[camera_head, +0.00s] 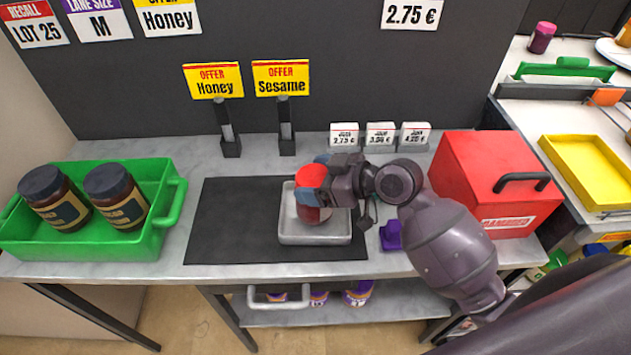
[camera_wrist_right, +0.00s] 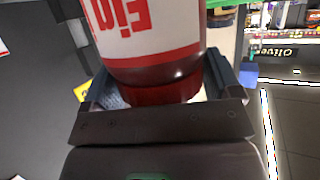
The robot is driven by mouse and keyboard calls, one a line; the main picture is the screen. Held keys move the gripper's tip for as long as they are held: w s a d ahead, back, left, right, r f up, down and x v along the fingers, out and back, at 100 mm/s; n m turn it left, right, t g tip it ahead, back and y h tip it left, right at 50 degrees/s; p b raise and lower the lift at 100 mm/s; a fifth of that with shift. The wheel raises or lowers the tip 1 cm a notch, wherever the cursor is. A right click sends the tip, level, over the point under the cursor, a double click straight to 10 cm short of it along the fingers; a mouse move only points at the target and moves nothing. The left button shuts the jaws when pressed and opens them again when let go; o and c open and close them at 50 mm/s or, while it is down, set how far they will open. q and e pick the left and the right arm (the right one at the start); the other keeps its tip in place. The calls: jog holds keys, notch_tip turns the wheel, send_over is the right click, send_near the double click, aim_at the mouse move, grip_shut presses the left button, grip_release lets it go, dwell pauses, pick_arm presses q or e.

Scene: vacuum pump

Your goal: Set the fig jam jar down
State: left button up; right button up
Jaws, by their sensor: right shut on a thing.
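The fig jam jar (camera_head: 311,183) has a red lid, and its white and red label, reading "Fig", shows upside down in the right wrist view (camera_wrist_right: 145,40). My right gripper (camera_head: 322,180) is shut on the jar around its lid end, with a finger on either side in the right wrist view (camera_wrist_right: 160,92). The jar is over or in a small grey metal tray (camera_head: 315,239) on a black mat (camera_head: 225,225). The gripper hides part of the jar, and I cannot tell whether its base touches the tray. My left gripper is not in view.
A green crate (camera_head: 165,215) with two dark-lidded jars (camera_head: 120,195) stands at the left. A red box (camera_head: 500,185) with a black handle stands right of my arm. A purple item (camera_head: 390,236) lies beside the tray. Small price cards (camera_head: 380,137) and sign stands (camera_head: 228,140) line the back.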

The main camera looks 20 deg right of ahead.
jog(key=shift+f, duration=0.45)
jog(key=shift+f, duration=0.1)
jog(key=o, duration=1.4)
jog(key=shift+s+d, duration=0.1)
jog(key=shift+d, duration=0.05)
jog(key=v, duration=1.1)
jog(key=shift+s+d+r, duration=0.2)
jog(key=shift+r, duration=0.05)
